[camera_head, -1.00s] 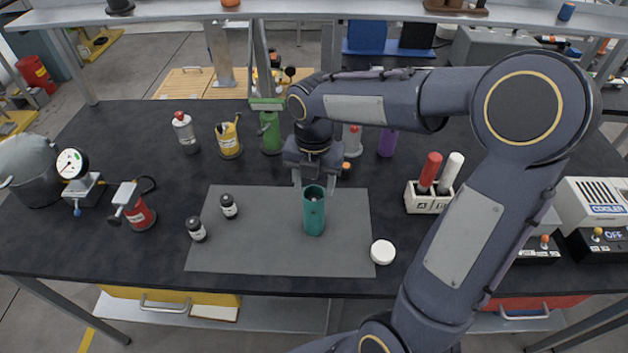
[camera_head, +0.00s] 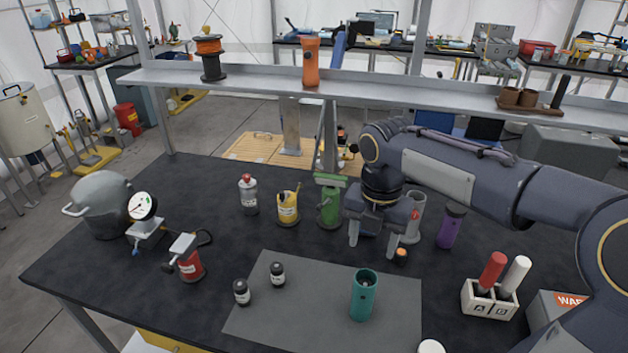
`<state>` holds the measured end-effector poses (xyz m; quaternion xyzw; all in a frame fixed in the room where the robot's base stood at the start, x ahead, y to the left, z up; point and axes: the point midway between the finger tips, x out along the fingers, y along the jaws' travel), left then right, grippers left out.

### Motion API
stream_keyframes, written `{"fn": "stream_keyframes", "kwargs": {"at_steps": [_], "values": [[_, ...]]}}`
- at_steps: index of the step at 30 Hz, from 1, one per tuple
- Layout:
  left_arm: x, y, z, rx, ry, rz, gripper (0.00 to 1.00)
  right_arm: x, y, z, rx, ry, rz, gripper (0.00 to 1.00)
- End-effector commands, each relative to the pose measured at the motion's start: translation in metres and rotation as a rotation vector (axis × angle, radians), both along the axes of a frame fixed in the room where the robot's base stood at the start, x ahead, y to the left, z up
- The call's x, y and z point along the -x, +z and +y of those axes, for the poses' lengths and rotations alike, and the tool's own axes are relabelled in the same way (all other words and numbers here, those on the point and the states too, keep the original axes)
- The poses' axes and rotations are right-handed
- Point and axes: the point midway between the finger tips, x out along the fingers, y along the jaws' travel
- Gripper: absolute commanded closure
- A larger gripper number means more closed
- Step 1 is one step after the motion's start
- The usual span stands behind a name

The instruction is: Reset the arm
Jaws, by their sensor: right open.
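My right gripper (camera_head: 372,240) is open and empty. It points down above the back part of the black table, behind and above the teal cylinder. The teal cylinder (camera_head: 363,297) stands upright and open-topped on the grey mat (camera_head: 300,325), apart from the fingers. My right arm comes in from the right side of the picture. My left gripper is not in view.
Two small black jars (camera_head: 242,292) stand on the mat. Behind are a yellow can (camera_head: 288,208), a green device (camera_head: 328,205) and a purple bottle (camera_head: 450,228). At right a white holder (camera_head: 489,301) bears red and white cylinders. A shelf (camera_head: 400,98) crosses above the table's back.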

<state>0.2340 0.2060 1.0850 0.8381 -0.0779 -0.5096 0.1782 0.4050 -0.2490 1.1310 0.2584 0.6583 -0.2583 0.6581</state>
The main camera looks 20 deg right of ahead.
Motion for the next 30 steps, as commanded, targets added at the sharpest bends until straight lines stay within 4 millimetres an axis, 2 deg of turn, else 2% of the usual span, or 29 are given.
{"fn": "stream_keyframes", "kwargs": {"at_steps": [4,7,11,15,21,25,30], "values": [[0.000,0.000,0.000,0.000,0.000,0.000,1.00,0.006,0.001,0.000,-0.007,-0.054,-0.010,0.44],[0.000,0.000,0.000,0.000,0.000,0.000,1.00,0.022,0.003,0.000,-0.035,-0.233,-0.039,0.44],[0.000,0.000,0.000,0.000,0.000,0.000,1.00,0.057,0.003,0.002,-0.124,-0.657,-0.086,0.44],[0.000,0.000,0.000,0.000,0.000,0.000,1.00,0.099,-0.006,0.010,-0.277,-1.200,-0.095,0.44],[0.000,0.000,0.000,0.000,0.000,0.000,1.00,0.145,-0.026,0.026,-0.538,-1.917,0.011,0.44],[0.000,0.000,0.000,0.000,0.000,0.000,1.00,0.162,-0.038,0.036,-0.671,-2.235,0.122,0.44],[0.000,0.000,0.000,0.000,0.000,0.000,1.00,0.170,-0.046,0.042,-0.752,-2.425,0.213,0.44]]}}
